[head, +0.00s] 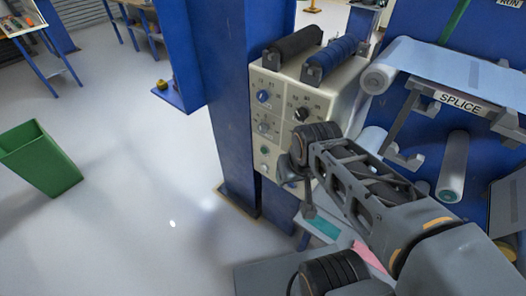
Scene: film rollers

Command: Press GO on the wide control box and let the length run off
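The wide cream control box (270,122) is mounted on the blue column in the head view, left of the rollers. Its front carries several knobs, among them a blue one (263,96) and a dark one (301,114). My arm reaches in from the lower right and hides the lower right of the box. My gripper (309,210) hangs at the arm's end, close in front of the box; its fingers are too small to read, and contact is unclear.
A black roller (293,46) and a blue roller (336,55) lie on top of the box. Pale blue film (450,72) runs right from a white roll, above the SPLICE plate (461,103). A green bin (40,157) stands left. The floor between is clear.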

